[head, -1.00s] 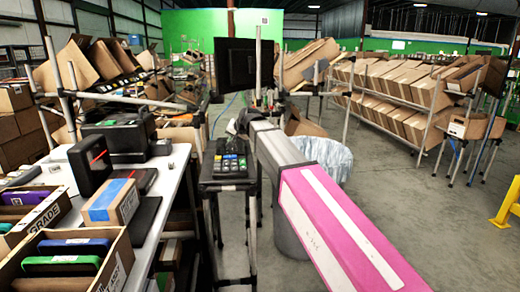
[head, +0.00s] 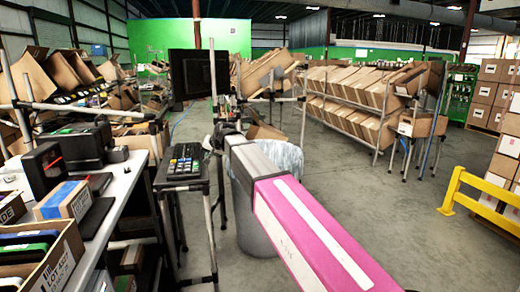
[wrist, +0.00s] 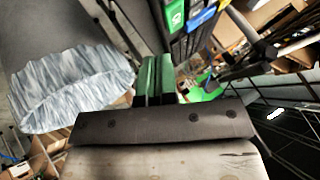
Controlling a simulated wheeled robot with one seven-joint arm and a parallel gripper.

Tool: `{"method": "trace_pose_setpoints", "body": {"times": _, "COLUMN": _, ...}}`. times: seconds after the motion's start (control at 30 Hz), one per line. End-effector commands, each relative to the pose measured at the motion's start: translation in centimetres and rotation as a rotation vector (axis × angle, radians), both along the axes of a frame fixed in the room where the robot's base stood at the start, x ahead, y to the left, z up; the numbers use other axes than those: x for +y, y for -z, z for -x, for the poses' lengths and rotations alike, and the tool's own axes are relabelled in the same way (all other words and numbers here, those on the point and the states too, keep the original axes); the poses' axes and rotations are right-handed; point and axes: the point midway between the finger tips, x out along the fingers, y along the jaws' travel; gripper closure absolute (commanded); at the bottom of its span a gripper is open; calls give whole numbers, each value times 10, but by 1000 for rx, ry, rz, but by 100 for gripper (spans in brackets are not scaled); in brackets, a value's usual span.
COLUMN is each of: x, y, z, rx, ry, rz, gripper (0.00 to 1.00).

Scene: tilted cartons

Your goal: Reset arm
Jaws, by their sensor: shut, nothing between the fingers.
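My arm, with its pink and white link, reaches forward from the lower right of the head view. My gripper (head: 224,131) is at its far end, small and dark there, near the keypad stand. In the wrist view the green fingers of my gripper (wrist: 156,78) are side by side, shut and empty. A keypad (head: 185,161) with coloured keys sits on a narrow black stand just left of the gripper. The keypad also shows at the top of the wrist view (wrist: 190,22), apart from the fingers.
A grey bin with a clear liner (head: 284,154) stands behind my arm. A table (head: 125,185) with a scanner and cartons is on the left. Shelves of tilted cartons (head: 345,103) stand behind. A yellow rail (head: 455,190) is at right, with open floor before it.

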Motion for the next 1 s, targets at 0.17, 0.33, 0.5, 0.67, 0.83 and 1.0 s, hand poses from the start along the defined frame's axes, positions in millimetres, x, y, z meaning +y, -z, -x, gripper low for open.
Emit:
{"method": "trace_pose_setpoints", "body": {"times": 0.17, "x": -28, "y": 26, "z": 5, "rx": 18, "ry": 11, "rz": 39, "gripper": 100}}
{"method": "trace_pose_setpoints", "body": {"times": 0.33, "x": -64, "y": 60, "z": 12, "rx": 47, "ry": 25, "rz": 90, "gripper": 100}}
{"method": "trace_pose_setpoints", "body": {"times": 0.5, "x": -118, "y": 107, "z": 27, "rx": 92, "ry": 42, "rz": 164, "gripper": 100}}
{"method": "trace_pose_setpoints", "body": {"times": 0.67, "x": -192, "y": 169, "z": 59, "rx": 168, "ry": 61, "rz": 262, "gripper": 100}}
{"method": "trace_pose_setpoints", "body": {"times": 0.83, "x": -271, "y": 231, "z": 108, "rx": 267, "ry": 74, "rz": 365, "gripper": 100}}
{"method": "trace_pose_setpoints", "body": {"times": 1.0, "x": -341, "y": 281, "z": 167, "rx": 375, "ry": 78, "rz": 454, "gripper": 100}}
